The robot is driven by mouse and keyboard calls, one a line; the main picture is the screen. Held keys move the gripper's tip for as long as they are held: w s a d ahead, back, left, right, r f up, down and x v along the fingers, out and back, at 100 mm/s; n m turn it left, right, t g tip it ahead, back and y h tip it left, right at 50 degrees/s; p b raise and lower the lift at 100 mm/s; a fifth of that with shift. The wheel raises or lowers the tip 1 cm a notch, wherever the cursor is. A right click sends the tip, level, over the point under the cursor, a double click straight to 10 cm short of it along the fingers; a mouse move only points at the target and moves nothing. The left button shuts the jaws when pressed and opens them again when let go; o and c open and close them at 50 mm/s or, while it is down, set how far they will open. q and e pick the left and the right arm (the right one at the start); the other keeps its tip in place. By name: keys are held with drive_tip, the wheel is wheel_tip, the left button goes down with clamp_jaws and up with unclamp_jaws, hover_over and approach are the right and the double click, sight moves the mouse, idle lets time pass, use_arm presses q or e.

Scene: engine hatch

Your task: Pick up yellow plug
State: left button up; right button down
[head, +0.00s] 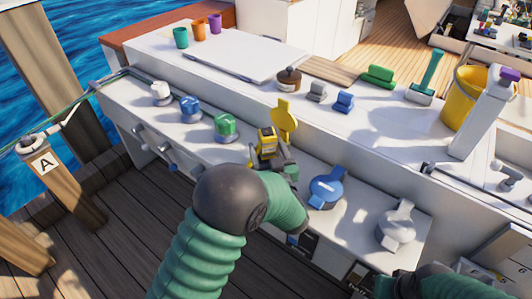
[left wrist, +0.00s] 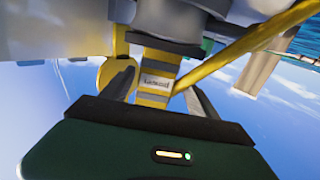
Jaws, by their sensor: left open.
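The yellow plug (head: 267,141) stands on the white ledge in the row of sockets, in front of a round yellow cap (head: 284,117). My left gripper (head: 270,163) is at the plug, its fingers partly hidden by my own wrist. In the left wrist view the plug (left wrist: 158,80), yellow with grey bands and a small label, sits between the two open fingers (left wrist: 160,98). I cannot tell whether either finger touches it. My right gripper (head: 372,283) is dark and partly seen at the bottom edge; its jaw state is unclear.
White (head: 160,92), blue (head: 190,108) and green (head: 225,126) plugs stand to the left on the ledge. A blue cap (head: 326,188) and a grey cap (head: 397,225) are to the right. A yellow bucket (head: 463,97) stands on the upper deck.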

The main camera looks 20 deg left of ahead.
use_arm(q)
drive_tip(key=x, duration=0.1)
drive_tip(key=b+x, duration=0.1)
drive_tip(key=x, duration=0.1)
drive_tip(key=d+b+x, duration=0.1)
drive_tip(key=x, duration=0.1)
drive_tip(key=shift+w+r, duration=0.2)
drive_tip(key=shift+w, duration=0.1)
drive_tip(key=shift+a, duration=0.4)
drive_tip(key=shift+c, duration=1)
drive_tip(key=c, duration=1)
drive_tip(key=shift+r, duration=0.1)
clamp_jaws()
